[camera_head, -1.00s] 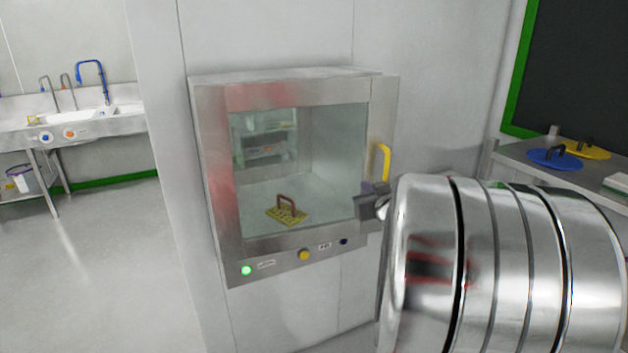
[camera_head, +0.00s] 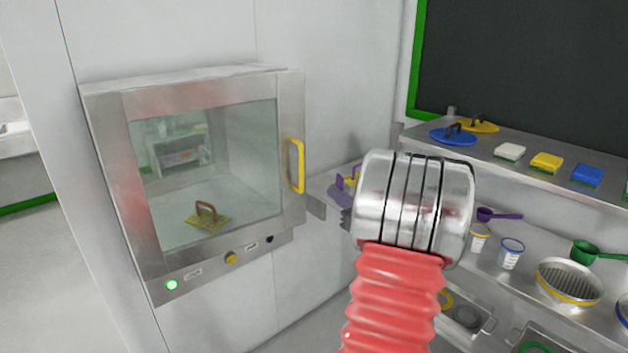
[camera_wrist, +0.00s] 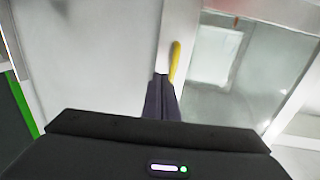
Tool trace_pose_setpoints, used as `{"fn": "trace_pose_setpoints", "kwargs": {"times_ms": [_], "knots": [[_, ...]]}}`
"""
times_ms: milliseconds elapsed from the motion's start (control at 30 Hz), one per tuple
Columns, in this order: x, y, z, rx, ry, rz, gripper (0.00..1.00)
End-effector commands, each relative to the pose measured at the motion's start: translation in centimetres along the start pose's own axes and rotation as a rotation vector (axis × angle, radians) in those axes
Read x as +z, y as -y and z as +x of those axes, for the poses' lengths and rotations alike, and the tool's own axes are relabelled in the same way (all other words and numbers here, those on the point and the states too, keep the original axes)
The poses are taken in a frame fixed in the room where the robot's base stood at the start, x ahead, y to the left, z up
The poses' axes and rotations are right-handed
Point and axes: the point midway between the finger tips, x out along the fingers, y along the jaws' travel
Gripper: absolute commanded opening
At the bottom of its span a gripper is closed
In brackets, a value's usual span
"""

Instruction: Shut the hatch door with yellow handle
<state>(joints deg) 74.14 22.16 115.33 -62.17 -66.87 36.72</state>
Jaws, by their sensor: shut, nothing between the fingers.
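The hatch (camera_head: 110,180) is a steel box on the wall at the left of the head view. Its glass door (camera_head: 205,165) has a yellow handle (camera_head: 297,166) on the right side. The door looks flush with its frame, and I see no clear gap. A yellow plate with a brown handle (camera_head: 207,215) shows through the glass. In the wrist view my gripper's dark fingers (camera_wrist: 161,80) are together and empty, and the yellow handle (camera_wrist: 174,60) shows just beyond their tips. In the head view my arm mostly hides the gripper, right of the hatch.
A green light (camera_head: 172,285) and a yellow button (camera_head: 231,258) sit below the door. Steel shelves at the right hold blue and yellow lids (camera_head: 453,136), sponges (camera_head: 547,162), scoops and a sieve (camera_head: 568,281). The floor at the left is clear.

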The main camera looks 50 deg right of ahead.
Motion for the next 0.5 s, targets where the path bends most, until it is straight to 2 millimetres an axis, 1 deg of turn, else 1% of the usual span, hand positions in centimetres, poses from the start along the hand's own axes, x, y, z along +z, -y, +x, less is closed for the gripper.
{"fn": "trace_pose_setpoints", "kwargs": {"times_ms": [167,267,500], "knots": [[0.1,0.1,1.0,-0.001,0.001,0.000,0.00],[0.1,0.1,2.1,-0.002,0.001,-0.001,0.00],[0.1,0.1,5.7,-0.002,0.001,-0.001,0.00]]}}
